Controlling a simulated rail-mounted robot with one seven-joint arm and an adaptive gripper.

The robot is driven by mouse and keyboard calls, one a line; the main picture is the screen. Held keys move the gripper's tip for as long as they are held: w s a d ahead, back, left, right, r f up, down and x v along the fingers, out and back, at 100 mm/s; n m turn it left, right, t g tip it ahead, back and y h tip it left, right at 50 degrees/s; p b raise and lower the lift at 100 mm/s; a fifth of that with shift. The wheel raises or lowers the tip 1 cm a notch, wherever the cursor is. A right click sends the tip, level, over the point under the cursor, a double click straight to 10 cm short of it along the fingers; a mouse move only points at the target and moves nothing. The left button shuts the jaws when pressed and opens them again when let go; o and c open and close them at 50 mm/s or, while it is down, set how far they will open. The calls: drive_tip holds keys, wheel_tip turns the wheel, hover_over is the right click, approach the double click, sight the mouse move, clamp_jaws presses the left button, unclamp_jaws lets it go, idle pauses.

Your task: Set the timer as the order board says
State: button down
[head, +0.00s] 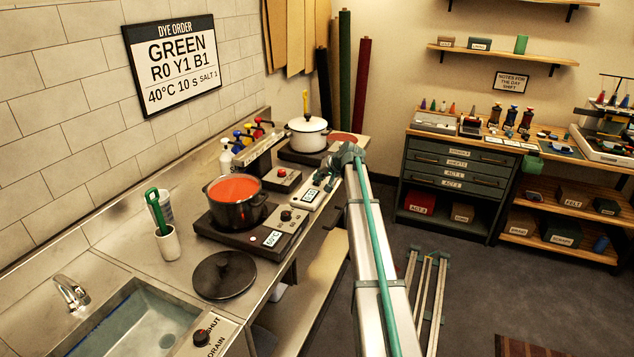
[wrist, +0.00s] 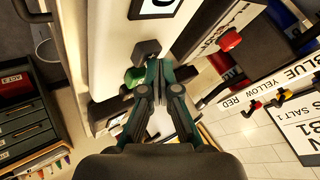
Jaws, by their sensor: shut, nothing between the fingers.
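The order board (head: 172,64) on the tiled wall reads GREEN, R0 Y1 B1, 40°C, 10 S, SALT 1. A pale box that looks like the timer (head: 308,197) lies on the counter, right of the hot plate. In the wrist view the pale timer face (wrist: 113,50) carries a display (wrist: 155,7), a dark button (wrist: 147,49) and a green button (wrist: 135,77). The display is cut off and its reading is unclear. My gripper (head: 330,178) is over the timer's far end. In the wrist view my gripper (wrist: 158,68) is shut and empty, its tips beside the buttons; contact cannot be told.
A pot of red liquid (head: 236,190) stands on the left hot plate (head: 258,240); a lidded white pot (head: 307,135) stands farther back. A small box with a red knob (head: 282,175) and the dye bottle rack (head: 250,155) are close by. A black lid (head: 224,276) lies in front.

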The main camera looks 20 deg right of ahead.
drive_tip(key=shift+r, duration=0.8)
drive_tip(key=shift+r+p, duration=1.05)
drive_tip(key=shift+r, duration=1.5)
drive_tip(key=shift+f, duration=0.1)
